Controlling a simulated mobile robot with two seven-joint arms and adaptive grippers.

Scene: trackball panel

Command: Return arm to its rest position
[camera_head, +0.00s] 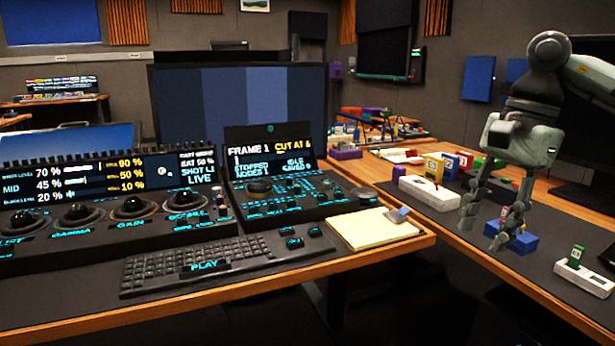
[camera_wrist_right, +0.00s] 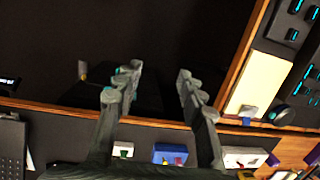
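My right arm comes in from the upper right in the head view. Its gripper (camera_head: 503,228) hangs fingers-down over the right-hand desk, in front of a small blue block (camera_head: 524,243). In the right wrist view the two fingers of this gripper (camera_wrist_right: 158,78) stand apart with nothing between the tips. The blue block (camera_wrist_right: 161,153) shows there between the finger bases. I cannot tell from the head view how high the fingertips are above the desk. My left gripper is in neither view.
A trackball panel (camera_head: 108,255), keyboard (camera_head: 215,258) and notepad (camera_head: 372,228) fill the left desk. White holders (camera_head: 430,193) (camera_head: 583,278) with small coloured cards stand on the right desk near the gripper. A dark gap (camera_head: 385,290) separates the desks. A monitor (camera_head: 592,120) stands behind the arm.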

